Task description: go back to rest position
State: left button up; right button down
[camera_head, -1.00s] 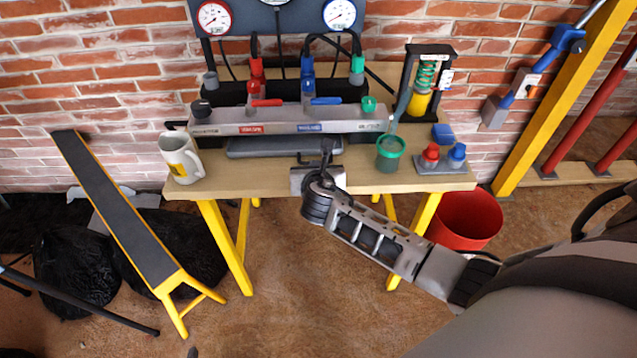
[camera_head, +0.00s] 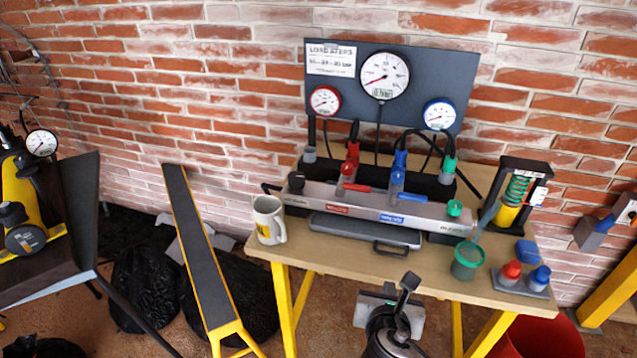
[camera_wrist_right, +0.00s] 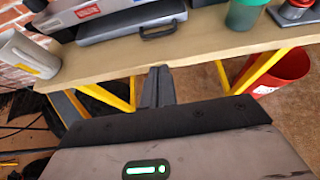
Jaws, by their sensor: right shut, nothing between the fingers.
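My right gripper (camera_head: 402,287) is in front of the workbench's front edge, low in the head view. Its fingers are together with nothing between them; they also show in the right wrist view (camera_wrist_right: 158,86), apart from the bench. The wooden workbench (camera_head: 345,266) carries a long grey manifold (camera_head: 330,200) with a red and a blue lever. A dark closed case with a handle (camera_head: 360,234) lies in front of the manifold. My left gripper is not in view.
A white mug (camera_head: 268,220) stands at the bench's left end. A green cup (camera_head: 467,262) and a red and blue pair of caps (camera_head: 525,277) stand at the right. A red bucket (camera_head: 540,340) is below. A dark sloped ramp (camera_head: 200,250) stands left of the bench.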

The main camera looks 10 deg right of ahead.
jog(key=s+a+f+m+y, duration=0.2)
jog(key=s+m, duration=0.2)
jog(key=m, duration=0.5)
jog(key=s+a+f+m+y, duration=0.2)
jog(key=s+m, duration=0.3)
jog(key=m, duration=0.4)
jog(key=s+a+f+m+g+y, duration=0.1)
jog(key=s+f+m+y, duration=0.2)
jog(key=m, duration=0.7)
jog(key=shift+s+a+f+y, duration=0.15)
jog(key=shift+s+a+y, duration=0.3)
jog(key=shift+s, duration=0.45)
